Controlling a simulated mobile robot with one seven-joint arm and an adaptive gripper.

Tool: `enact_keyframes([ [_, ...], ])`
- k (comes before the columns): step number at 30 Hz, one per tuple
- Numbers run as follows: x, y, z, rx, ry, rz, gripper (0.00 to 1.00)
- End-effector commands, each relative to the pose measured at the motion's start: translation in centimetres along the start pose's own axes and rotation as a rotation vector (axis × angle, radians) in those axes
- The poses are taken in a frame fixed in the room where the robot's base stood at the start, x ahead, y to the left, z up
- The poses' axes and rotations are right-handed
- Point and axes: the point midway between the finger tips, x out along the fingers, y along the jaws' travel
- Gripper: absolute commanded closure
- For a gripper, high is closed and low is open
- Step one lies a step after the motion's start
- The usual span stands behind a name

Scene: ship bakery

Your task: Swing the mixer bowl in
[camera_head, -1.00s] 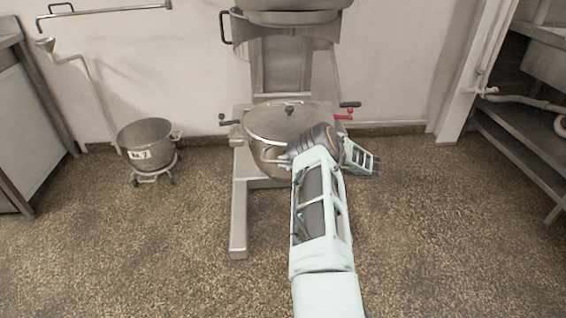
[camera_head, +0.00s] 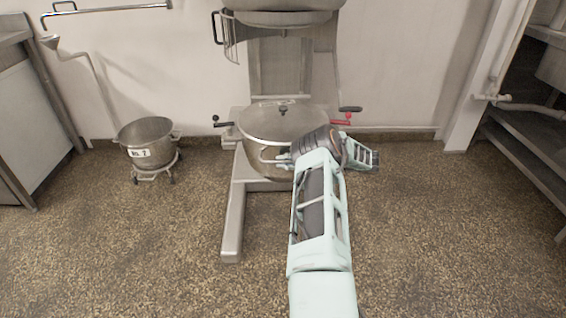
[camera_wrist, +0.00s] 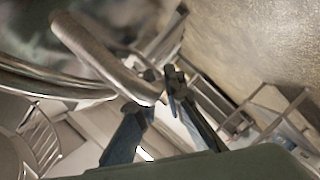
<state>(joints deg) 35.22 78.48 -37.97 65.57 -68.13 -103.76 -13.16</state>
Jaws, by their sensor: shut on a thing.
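The mixer bowl (camera_head: 252,128) is a round steel bowl with a broad shiny top, low in the mixer's frame (camera_head: 235,215). The mixer's head and wire guard (camera_head: 232,38) are above it. A looped handle (camera_head: 268,158) stands out from the bowl's front. My gripper's fingers are mostly hidden behind my wrist in the head view. In the wrist view, my gripper (camera_wrist: 158,98) is shut on the curved tubular bowl handle (camera_wrist: 105,55), near its end. The bowl's rim (camera_wrist: 45,82) shows at left there. My arm hides the bowl's front right side.
A small bowl (camera_head: 150,150) on a wheeled stand is by the wall at left. A red-knobbed lever (camera_head: 341,122) and a black lever (camera_head: 222,123) flank the mixer bowl. Steel shelving (camera_head: 520,150) stands at right. The speckled floor in front is clear.

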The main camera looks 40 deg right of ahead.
Motion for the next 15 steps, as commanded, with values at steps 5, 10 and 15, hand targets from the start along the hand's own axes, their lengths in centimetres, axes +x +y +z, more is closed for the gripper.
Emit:
enact_keyframes([
  [5, -0.12, 0.19, 0.08, -0.004, 0.003, 0.002, 1.00],
  [10, -0.27, 0.27, 0.18, -0.005, 0.001, 0.003, 1.00],
  [15, -0.37, 0.33, 0.26, -0.006, -0.002, 0.004, 1.00],
])
